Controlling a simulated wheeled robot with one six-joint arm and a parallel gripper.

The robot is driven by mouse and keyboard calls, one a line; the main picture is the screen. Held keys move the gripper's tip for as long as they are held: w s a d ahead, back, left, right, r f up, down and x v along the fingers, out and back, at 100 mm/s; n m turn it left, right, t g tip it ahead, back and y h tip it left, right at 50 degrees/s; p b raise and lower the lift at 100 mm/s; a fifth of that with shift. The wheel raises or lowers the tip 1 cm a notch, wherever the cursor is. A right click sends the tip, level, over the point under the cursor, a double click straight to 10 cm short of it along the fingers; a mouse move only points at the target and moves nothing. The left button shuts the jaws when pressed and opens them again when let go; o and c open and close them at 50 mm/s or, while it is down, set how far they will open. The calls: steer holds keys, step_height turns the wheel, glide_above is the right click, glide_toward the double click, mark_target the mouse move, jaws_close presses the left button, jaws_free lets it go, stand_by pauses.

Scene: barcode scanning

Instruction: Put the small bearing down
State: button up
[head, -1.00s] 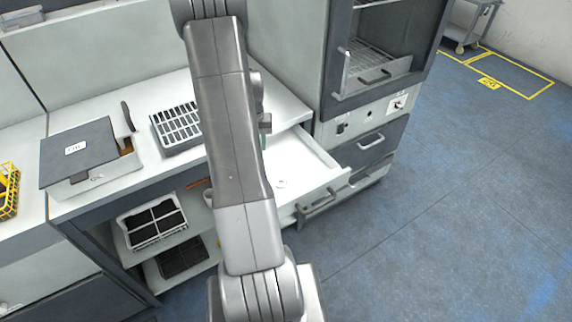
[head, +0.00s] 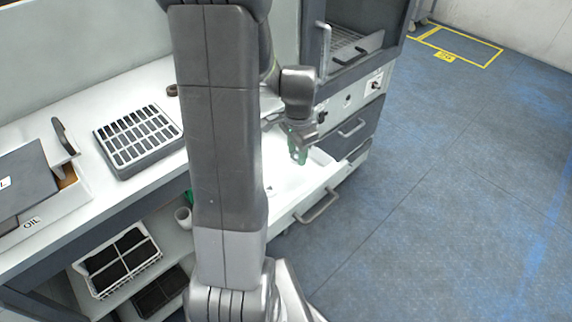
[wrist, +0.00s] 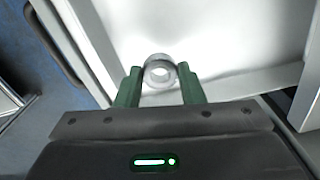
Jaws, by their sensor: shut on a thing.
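The small bearing (wrist: 160,71) is a light grey ring between my gripper's green fingers in the wrist view. My gripper (wrist: 159,82) is shut on it. The open white drawer (wrist: 215,35) lies below them in that view. In the head view my gripper (head: 298,146) hangs over the right part of the pulled-out drawer (head: 325,181), near its front wall. The bearing is too small to make out clearly there. My arm hides part of the drawer's left side.
A grey slotted rack (head: 138,140) and a dark ring (head: 172,90) are on the counter. An oil box (head: 45,195) stands at the left. A divided tray (head: 117,262) and a white cup (head: 183,217) are on the shelf below. The cabinet (head: 345,60) rises behind the drawer.

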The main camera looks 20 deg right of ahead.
mark_target(296, 173)
steer(key=shift+f, duration=2.8)
steer(key=shift+f, duration=0.2)
steer(key=o, duration=1)
step_height(296, 173, up, 12)
steer(key=shift+r+p, duration=0.2)
steer(key=shift+p, duration=0.1)
